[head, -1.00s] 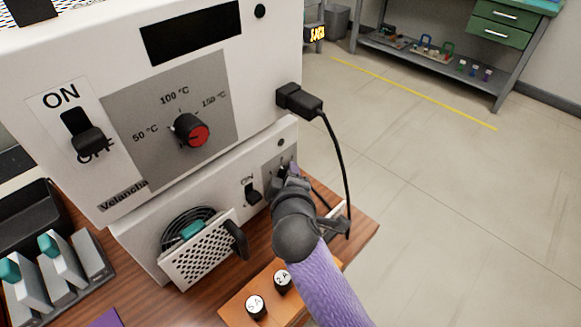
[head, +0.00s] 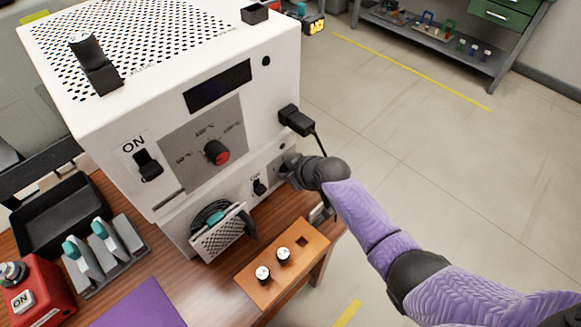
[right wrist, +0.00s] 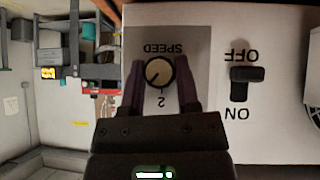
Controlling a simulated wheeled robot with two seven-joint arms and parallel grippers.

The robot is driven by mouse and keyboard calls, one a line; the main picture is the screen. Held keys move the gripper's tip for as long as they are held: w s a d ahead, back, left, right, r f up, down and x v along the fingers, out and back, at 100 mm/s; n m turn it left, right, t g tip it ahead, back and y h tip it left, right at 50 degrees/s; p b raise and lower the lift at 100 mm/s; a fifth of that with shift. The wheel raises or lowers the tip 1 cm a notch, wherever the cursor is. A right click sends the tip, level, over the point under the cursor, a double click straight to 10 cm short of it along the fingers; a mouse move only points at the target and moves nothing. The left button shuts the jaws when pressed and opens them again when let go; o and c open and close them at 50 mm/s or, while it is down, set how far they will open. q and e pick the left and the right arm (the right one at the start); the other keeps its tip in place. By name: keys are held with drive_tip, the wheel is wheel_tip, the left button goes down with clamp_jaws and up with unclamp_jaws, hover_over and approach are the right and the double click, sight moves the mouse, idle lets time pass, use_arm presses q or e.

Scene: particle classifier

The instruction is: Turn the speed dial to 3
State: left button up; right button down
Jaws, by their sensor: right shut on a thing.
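The speed dial (right wrist: 159,72) is a round knob with a pale face, on a grey panel marked SPEED. In the right wrist view the panel is upside down and a 2 shows beside the dial. My right gripper (right wrist: 161,78) has its dark fingers on either side of the dial, shut on it. A dark mark on the dial face points toward its lower left in that view. In the head view my right gripper (head: 290,168) is at the right end of the lower white unit (head: 232,197) and hides the dial. My left gripper is not in view.
An ON/OFF switch (right wrist: 242,82) is beside the speed panel. The upper white unit has a red-faced temperature knob (head: 217,153) and a black plug (head: 296,120) with a cable near my right gripper. An orange block (head: 284,270) with weights stands in front.

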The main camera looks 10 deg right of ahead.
drive_tip(key=shift+d+f+m+g+y+b, duration=0.15)
drive_tip(key=shift+m+g+y+b, duration=0.65)
drive_tip(key=shift+y, duration=0.4)
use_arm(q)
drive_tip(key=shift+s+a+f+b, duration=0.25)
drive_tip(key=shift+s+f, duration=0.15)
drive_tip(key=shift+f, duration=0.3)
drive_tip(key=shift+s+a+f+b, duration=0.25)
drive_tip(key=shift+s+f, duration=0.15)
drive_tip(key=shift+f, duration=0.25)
use_arm(e)
drive_tip(key=shift+y, duration=0.4)
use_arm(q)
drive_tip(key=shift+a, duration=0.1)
use_arm(e)
drive_tip(key=shift+c, duration=1.7)
unclamp_jaws()
drive_tip(key=shift+w, duration=0.1)
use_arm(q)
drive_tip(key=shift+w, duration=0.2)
